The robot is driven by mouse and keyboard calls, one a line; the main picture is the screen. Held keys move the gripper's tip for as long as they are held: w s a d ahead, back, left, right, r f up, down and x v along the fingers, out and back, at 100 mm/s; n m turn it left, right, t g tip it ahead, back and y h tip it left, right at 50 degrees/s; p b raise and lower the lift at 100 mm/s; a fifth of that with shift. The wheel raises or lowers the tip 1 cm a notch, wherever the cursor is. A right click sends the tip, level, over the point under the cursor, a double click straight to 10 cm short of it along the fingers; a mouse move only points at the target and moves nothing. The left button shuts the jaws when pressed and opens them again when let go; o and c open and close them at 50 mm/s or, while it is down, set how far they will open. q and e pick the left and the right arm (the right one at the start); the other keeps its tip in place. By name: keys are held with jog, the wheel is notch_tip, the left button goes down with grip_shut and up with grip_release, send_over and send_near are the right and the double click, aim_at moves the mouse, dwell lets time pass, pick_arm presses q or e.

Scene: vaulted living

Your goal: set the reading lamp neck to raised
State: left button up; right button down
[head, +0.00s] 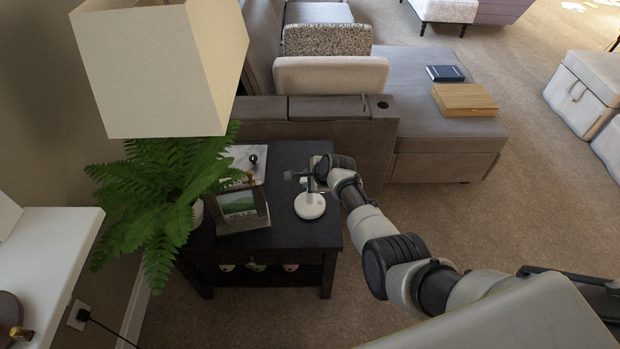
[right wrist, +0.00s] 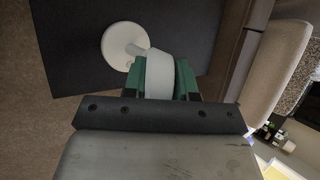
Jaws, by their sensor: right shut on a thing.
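The reading lamp stands on the dark side table; its round white base (head: 310,206) sits near the table's right edge. The base also shows in the right wrist view (right wrist: 122,46), with a short neck (right wrist: 137,51) running to a pale lamp head (right wrist: 160,76). My right gripper (head: 308,174) reaches in from the right above the base. In the right wrist view its green-lined fingers (right wrist: 161,76) are shut on the lamp head, one on each side. In the head view the gripper partly hides the lamp's upper part. My left gripper is not in view.
The dark side table (head: 290,235) also bears a picture frame (head: 242,210), a fern (head: 160,195) and a pale marble board (head: 240,155) with small items. A large cream lampshade (head: 140,75) hangs over the left side. The grey sofa (head: 350,140) stands behind the table.

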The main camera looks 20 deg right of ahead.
jog(key=shift+w+r, duration=0.1)
jog(key=shift+r, duration=0.05)
jog(key=c, duration=0.9)
grip_release()
jog(key=shift+s+d+r+p, duration=0.15)
jog(key=shift+s+r+p, duration=0.3)
jog(key=shift+r, duration=0.05)
jog(key=shift+p+v, duration=1.3)
jog(key=shift+v, duration=3.4)
